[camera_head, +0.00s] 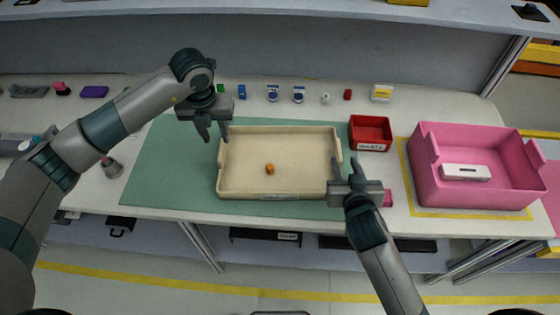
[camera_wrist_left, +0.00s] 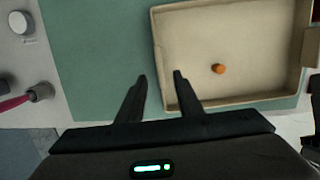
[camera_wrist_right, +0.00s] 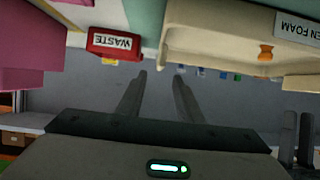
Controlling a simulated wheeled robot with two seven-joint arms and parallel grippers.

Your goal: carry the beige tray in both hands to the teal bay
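The beige tray (camera_head: 277,140) lies on the teal mat (camera_head: 160,165), with a small orange block (camera_head: 269,169) inside it. My left gripper (camera_head: 213,134) is open at the tray's upper left corner. In the left wrist view its fingers (camera_wrist_left: 159,77) appear either side of the tray's left wall (camera_wrist_left: 160,50). My right gripper (camera_head: 347,164) is open at the tray's right end. In the right wrist view the tray (camera_wrist_right: 205,50) shows to the upper right of the empty fingers (camera_wrist_right: 159,78). I cannot tell either gripper's height above the rim.
A red bin labelled WASTE (camera_head: 371,134) stands close right of the tray. A pink crate (camera_head: 475,195) with a white box (camera_head: 465,172) inside stands further right in a yellow outline. Several small items line the back of the table. The mat left of the tray is clear.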

